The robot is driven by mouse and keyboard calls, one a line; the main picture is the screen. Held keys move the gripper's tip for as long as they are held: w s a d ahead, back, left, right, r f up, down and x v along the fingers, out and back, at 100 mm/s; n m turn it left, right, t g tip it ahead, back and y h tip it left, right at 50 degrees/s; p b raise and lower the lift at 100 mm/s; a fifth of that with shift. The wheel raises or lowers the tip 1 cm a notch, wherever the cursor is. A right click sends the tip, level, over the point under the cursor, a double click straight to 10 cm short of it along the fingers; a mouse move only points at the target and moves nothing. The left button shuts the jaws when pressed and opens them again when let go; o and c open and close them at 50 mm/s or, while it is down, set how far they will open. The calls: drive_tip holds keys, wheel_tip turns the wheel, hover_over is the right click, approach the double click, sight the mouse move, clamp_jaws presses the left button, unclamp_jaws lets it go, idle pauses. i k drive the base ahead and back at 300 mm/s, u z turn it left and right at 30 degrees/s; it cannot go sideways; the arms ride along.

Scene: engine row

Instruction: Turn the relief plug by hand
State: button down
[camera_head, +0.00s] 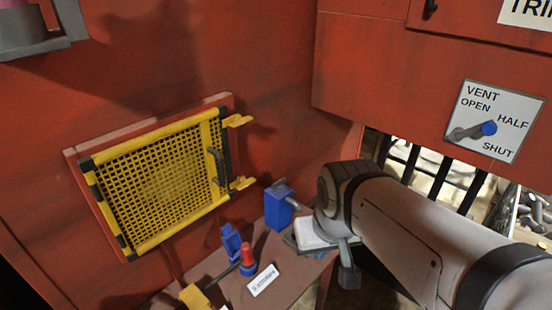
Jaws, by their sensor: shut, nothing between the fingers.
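A red knob (248,258) with a dark base stands on the narrow shelf, beside a small white label (262,280) too blurred to read. It may be the relief plug, but I cannot tell for sure. My arm comes in from the lower right and ends near the shelf's right end. My gripper (348,275) appears as a small grey piece below the wrist, partly hidden by my arm. It is shut and empty, to the right of the red knob and apart from it.
Blue blocks (278,208) and (231,242) are on the shelf (215,268), with a yellow part (194,297) at its front. A yellow mesh guard (160,185) is on the red wall. A vent lever plate (495,120) is at right, above dark bars (440,172).

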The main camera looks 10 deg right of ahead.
sight(278, 186)
drive_tip(key=u, duration=1.55)
drive_tip(key=k, duration=0.95)
drive_tip(key=z, duration=1.4)
drive_tip(key=i, duration=1)
drive_tip(key=z, duration=0.05)
